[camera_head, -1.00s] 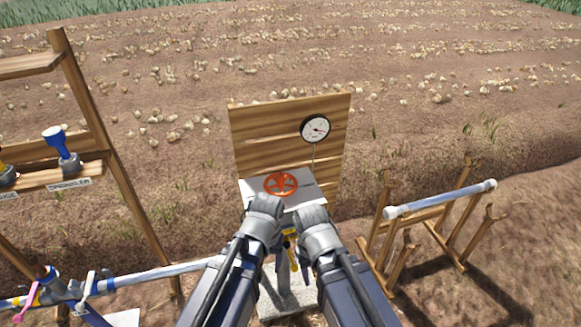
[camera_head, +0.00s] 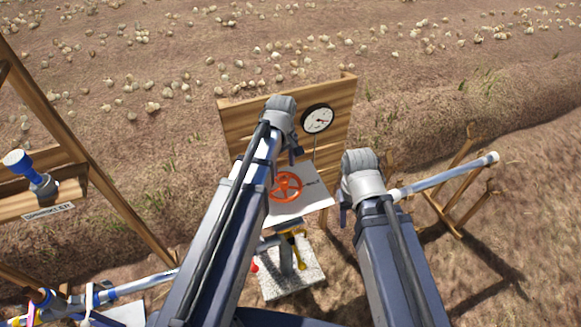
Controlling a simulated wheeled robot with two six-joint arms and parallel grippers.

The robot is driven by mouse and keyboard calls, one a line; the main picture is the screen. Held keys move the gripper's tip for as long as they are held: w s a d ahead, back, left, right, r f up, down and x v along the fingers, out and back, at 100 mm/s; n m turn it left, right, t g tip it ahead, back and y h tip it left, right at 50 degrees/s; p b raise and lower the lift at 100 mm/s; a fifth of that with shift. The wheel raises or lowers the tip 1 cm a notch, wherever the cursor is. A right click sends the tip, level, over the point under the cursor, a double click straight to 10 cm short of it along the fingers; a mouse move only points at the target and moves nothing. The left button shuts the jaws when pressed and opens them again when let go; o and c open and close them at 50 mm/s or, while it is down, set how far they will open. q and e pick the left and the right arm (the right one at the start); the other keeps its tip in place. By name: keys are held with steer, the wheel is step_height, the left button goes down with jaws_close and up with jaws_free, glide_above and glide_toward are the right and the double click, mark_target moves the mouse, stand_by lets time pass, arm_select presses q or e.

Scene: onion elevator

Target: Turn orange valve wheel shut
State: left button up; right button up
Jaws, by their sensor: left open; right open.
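The orange valve wheel (camera_head: 287,187) lies on a white panel (camera_head: 312,205) in front of a wooden board. My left arm covers the panel's left part. My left gripper (camera_head: 297,152) is open, just above the wheel in the picture, with its dark fingers mostly hidden behind the wrist. My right gripper (camera_head: 343,208) is open to the right of the panel, also mostly hidden by its wrist. Neither gripper visibly touches the wheel.
A round gauge (camera_head: 318,119) is on the wooden board (camera_head: 240,120). A yellow-handled fitting (camera_head: 298,236) sits below the panel. A wooden rack (camera_head: 455,200) holds a pale pipe at right. A wooden shelf with a blue-topped sprinkler (camera_head: 28,172) stands at left.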

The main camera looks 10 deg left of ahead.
mark_target(284, 179)
arm_select(q)
steer(key=shift+f, duration=0.1)
step_height(284, 179, down, 8)
steer(key=b, duration=0.8)
steer(key=shift+r, duration=0.2)
jaws_close()
